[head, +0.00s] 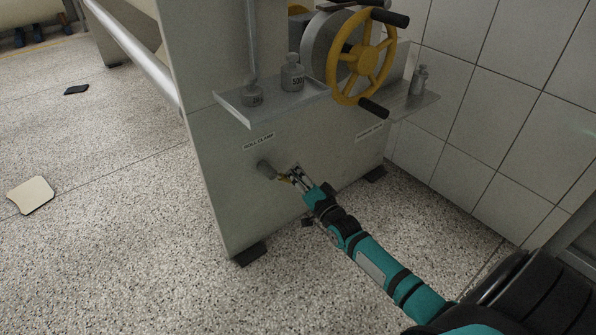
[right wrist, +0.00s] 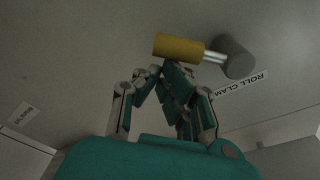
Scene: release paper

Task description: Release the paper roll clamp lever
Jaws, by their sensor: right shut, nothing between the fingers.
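The roll clamp lever sticks out of the pale machine side below a "ROLL CLAMP" label (head: 258,142). It has a grey round end (right wrist: 235,57), a short metal rod (right wrist: 214,57) and a yellow grip (right wrist: 178,47). In the head view its grey end (head: 265,169) shows to the left of my gripper, and the yellow part is mostly hidden. My right gripper (head: 294,175) is at the lever. In the right wrist view its fingertips (right wrist: 163,72) are together just by the yellow grip, with nothing between them; contact cannot be told. My left gripper is not in view.
A metal shelf (head: 240,118) with weights juts out above the lever. A yellow handwheel (head: 362,57) with black handles is above right. A tiled wall (head: 500,130) stands at the right.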

